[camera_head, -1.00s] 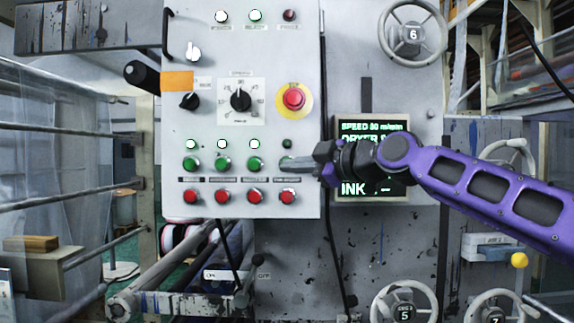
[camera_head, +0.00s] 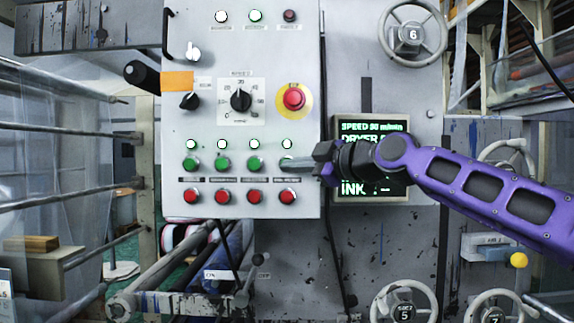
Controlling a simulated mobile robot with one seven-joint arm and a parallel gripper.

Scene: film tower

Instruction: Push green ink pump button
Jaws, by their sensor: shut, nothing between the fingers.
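The control panel (camera_head: 215,110) has a row of green buttons above a row of red ones. The rightmost green button, in the ink pump column, is mostly hidden behind the tip of my gripper (camera_head: 287,163). My gripper is shut and empty, pointing left, with its tip at that button; I cannot tell how firmly it presses. The lamp (camera_head: 287,144) above this button is lit white-green, like the other lamps in its row. The red button (camera_head: 288,196) of the same column lies just below my gripper.
A red emergency stop (camera_head: 294,98) on a yellow disc sits above my gripper. A display (camera_head: 372,128) with green text is partly hidden behind my arm. A handwheel marked 6 (camera_head: 412,34) is at the upper right. A black cable hangs along the panel's right edge.

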